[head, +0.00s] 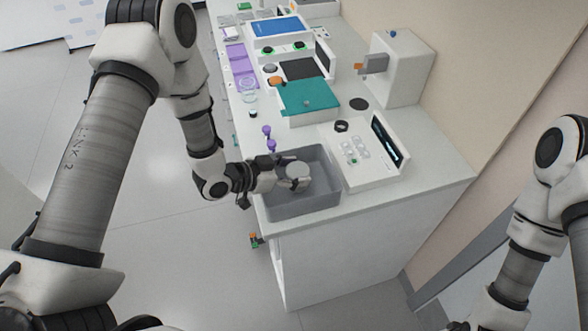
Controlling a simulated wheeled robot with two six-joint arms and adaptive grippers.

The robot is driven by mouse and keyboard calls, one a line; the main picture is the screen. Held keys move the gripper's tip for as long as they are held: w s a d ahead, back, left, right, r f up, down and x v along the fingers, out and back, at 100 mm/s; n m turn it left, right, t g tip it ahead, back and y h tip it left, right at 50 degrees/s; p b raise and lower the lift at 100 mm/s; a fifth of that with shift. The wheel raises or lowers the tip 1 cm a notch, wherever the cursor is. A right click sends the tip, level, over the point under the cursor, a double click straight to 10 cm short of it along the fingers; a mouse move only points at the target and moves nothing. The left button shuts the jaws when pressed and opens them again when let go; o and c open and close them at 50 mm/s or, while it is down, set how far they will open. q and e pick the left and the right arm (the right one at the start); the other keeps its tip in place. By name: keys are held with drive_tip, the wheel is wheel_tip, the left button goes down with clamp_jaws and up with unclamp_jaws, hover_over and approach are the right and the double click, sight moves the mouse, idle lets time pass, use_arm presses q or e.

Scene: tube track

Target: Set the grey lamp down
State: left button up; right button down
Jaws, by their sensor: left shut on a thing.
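My left gripper (294,183) reaches in from the left over the grey bin (318,203) at the near end of the counter. It is shut on a small pale grey thing (296,170), which looks like the grey lamp. The fingers hide much of it, and its shape is hard to make out. I cannot tell whether it touches the bin. My right arm comes in at the right edge, and its gripper is out of view.
Two purple-topped items (269,138) stand just behind the bin. A white device with a dark screen (362,150) is to its right. A teal-lidded box (308,96) and other instruments fill the counter farther back. The counter's near right corner (435,178) is clear.

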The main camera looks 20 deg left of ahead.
use_arm(q)
drive_tip(key=shift+w+a+f, duration=0.1)
drive_tip(key=shift+f, duration=0.35)
drive_tip(key=o, duration=1.2)
drive_tip(key=shift+r, duration=0.1)
drive_tip(key=shift+r, duration=0.2)
drive_tip(key=shift+r+p, duration=0.5)
drive_tip(key=shift+r, duration=0.05)
drive_tip(key=b+v, duration=0.2)
drive_tip(key=v, duration=0.3)
drive_tip(key=shift+a+f, duration=0.1)
drive_tip(key=shift+f, duration=0.05)
approach(294, 170)
drive_tip(key=shift+v, duration=1.15)
